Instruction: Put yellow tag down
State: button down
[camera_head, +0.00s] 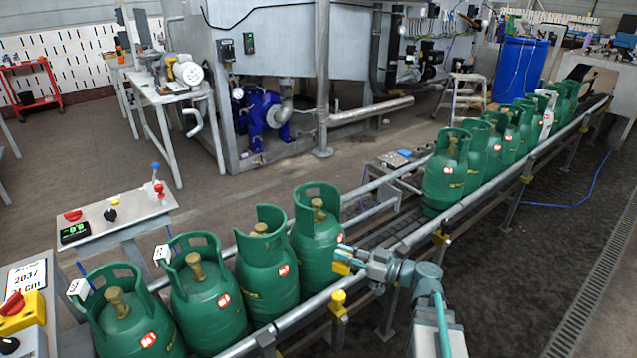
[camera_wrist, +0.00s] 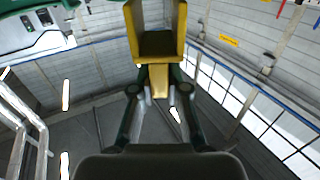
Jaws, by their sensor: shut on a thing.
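The yellow tag (camera_wrist: 134,30) is a small open, box-shaped piece and fills the top middle of the wrist view. My gripper (camera_wrist: 158,78) is shut on its lower yellow part. In the head view my gripper (camera_head: 352,263) reaches in from the lower right, with the yellow tag (camera_head: 341,268) at its tip. The tag is beside the conveyor's near rail, just right of a green gas cylinder (camera_head: 317,238). I cannot tell whether the tag touches the cylinder or the rail.
Green cylinders stand along the conveyor, including one at front left (camera_head: 125,320) and one further back (camera_head: 445,175). White tags (camera_head: 77,288) sit on two front handles. A yellow-capped post (camera_head: 338,300) stands close below my gripper. A control panel (camera_head: 112,220) is at left.

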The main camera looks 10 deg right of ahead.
jog(key=w+r+b, duration=0.1)
jog(key=w+r, duration=0.3)
jog(key=w, duration=0.4)
jog(key=w+r+b, duration=0.2)
jog(key=w+r, duration=0.3)
jog(key=w, duration=0.4)
jog(key=w+d+r+b, duration=0.1)
jog(key=w+r, duration=0.3)
jog(key=w, duration=0.5)
jog(key=shift+w+r+n+g+y+b, duration=0.15)
jog(key=shift+r+n+g+y+b, duration=0.15)
jog(key=shift+g+b, duration=0.1)
jog(key=w+f, duration=0.3)
jog(key=w, duration=0.1)
jog(key=w+f+p, duration=0.1)
jog(key=w+f, duration=0.2)
jog(key=w, duration=0.2)
jog(key=w+f+p, duration=0.1)
jog(key=w+f, duration=0.2)
jog(key=w, duration=0.1)
jog(key=shift+w+f, duration=0.35)
jog(key=shift+w, duration=0.05)
jog(key=shift+f+b, duration=0.5)
jog(key=shift+f, duration=0.95)
